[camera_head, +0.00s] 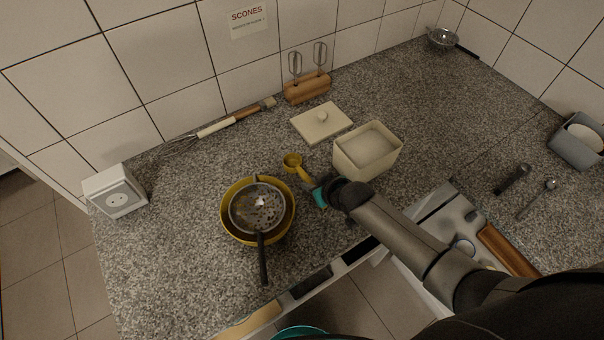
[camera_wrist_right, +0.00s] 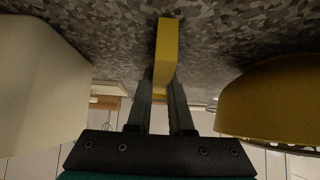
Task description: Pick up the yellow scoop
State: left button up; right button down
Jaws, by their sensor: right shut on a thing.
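The yellow scoop (camera_head: 293,163) is between the yellow bowl and the cream box on the speckled counter, its round cup pointing away from me in the head view. My right gripper (camera_head: 312,187) reaches in from the lower right and is shut on the scoop's handle. In the right wrist view the yellow handle (camera_wrist_right: 165,55) stands between the two dark fingers (camera_wrist_right: 161,105). The scoop's cup is hidden or unclear there. I cannot tell whether the scoop is touching the counter. My left gripper is not in view.
The yellow bowl (camera_head: 228,222) with a strainer (camera_head: 258,208) in it is close on the left. The open cream box (camera_head: 368,168) is close on the right, its lid (camera_head: 320,123) behind. An open drawer is below the counter edge.

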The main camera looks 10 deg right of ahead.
dwell(0.6)
notch_tip(320, 180, up, 20)
jog(key=p, duration=0.3)
dwell(0.7)
